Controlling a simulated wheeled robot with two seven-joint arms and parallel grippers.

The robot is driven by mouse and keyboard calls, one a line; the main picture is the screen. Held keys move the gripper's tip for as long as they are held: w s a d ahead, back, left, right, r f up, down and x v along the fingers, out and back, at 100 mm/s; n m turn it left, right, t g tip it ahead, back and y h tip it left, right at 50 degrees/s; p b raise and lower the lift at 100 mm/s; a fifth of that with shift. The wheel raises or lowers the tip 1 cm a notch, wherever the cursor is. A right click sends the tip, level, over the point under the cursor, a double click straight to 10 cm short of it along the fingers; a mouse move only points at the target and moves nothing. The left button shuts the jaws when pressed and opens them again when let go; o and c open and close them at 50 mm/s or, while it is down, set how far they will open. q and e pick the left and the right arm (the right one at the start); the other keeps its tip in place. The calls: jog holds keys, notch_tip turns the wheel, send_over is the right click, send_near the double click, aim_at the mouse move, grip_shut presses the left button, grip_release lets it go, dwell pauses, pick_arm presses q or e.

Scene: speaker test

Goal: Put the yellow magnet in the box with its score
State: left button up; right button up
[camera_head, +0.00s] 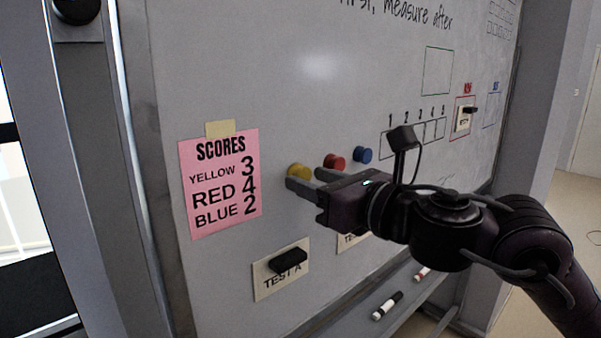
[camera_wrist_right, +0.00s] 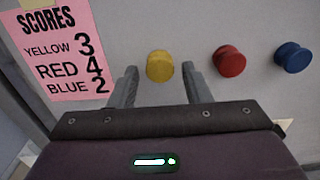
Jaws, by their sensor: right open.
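The yellow magnet (camera_head: 298,171) is on the whiteboard, just right of the pink score note (camera_head: 220,183). The note reads yellow 3, red 4, blue 2. My right gripper (camera_head: 305,180) is open and close to the yellow magnet. In the right wrist view the yellow magnet (camera_wrist_right: 160,66) shows between and just beyond the two fingertips (camera_wrist_right: 160,72); I cannot tell whether they touch it. The row of boxes numbered 1 to 5 (camera_head: 412,139) is drawn on the board to the right, partly hidden by my wrist. My left gripper is not in view.
The red magnet (camera_head: 334,161) and blue magnet (camera_head: 362,155) sit right of the yellow one. A black magnet (camera_head: 288,262) holds the TEST A card (camera_head: 268,288) below. Markers (camera_head: 387,306) lie on the tray. An empty green-edged rectangle (camera_head: 437,71) is above the boxes.

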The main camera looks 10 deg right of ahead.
jog(key=shift+w+a, duration=0.3)
jog(key=shift+w, duration=0.1)
jog(key=shift+c, duration=0.3)
jog(key=shift+r, duration=0.1)
jog(key=c, duration=0.7)
